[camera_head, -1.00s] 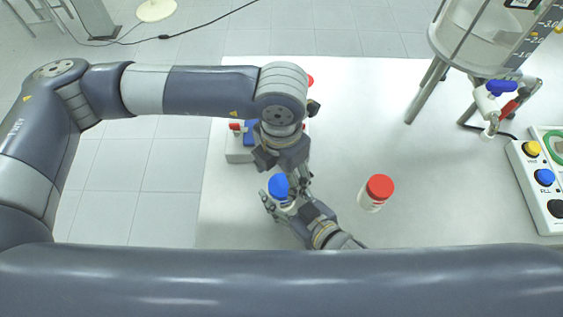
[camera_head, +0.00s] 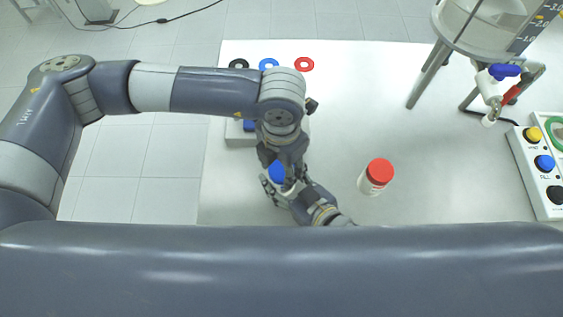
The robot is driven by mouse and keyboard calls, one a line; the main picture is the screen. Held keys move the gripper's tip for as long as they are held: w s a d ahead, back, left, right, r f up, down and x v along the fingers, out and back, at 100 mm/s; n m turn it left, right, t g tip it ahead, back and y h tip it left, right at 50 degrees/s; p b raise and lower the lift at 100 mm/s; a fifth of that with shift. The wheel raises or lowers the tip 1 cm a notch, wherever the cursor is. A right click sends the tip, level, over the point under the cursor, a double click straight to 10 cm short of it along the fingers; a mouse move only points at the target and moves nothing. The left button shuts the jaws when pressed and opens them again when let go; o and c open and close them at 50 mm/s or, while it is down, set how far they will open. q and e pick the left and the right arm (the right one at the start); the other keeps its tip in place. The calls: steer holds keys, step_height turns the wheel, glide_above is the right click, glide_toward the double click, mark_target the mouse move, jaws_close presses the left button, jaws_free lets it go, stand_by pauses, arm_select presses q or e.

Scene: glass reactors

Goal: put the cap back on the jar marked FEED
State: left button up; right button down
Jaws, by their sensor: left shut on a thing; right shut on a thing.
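A blue cap (camera_head: 277,172) is at the fingers of my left gripper (camera_head: 285,168), which comes down from above and is shut on it. My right gripper (camera_head: 279,189) reaches in from the lower right, just below the cap, and is shut on a white jar (camera_head: 288,187). The jar is mostly hidden by the fingers. Whether the cap sits flat on its mouth cannot be told. A second white jar with a red cap (camera_head: 380,172) stands upright on the table to the right, apart from both grippers. No marking on either jar is readable.
Black (camera_head: 238,64), blue (camera_head: 268,64) and red (camera_head: 304,64) rings lie at the table's back edge. A pale block with blue parts (camera_head: 240,132) is partly behind my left arm. A reactor stand (camera_head: 424,78) and a button panel (camera_head: 535,170) are at the right.

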arm_select(q)
steer(key=m, duration=0.5)
steer(key=shift+m, duration=0.3)
arm_select(e)
steer(key=shift+f, duration=0.1)
arm_select(q)
steer(key=m, duration=0.5)
steer(key=shift+m, duration=0.4)
steer(key=o, duration=1.1)
steer(key=shift+o, duration=0.2)
steer(key=shift+r, duration=2.25)
steer(key=shift+c, duration=0.2)
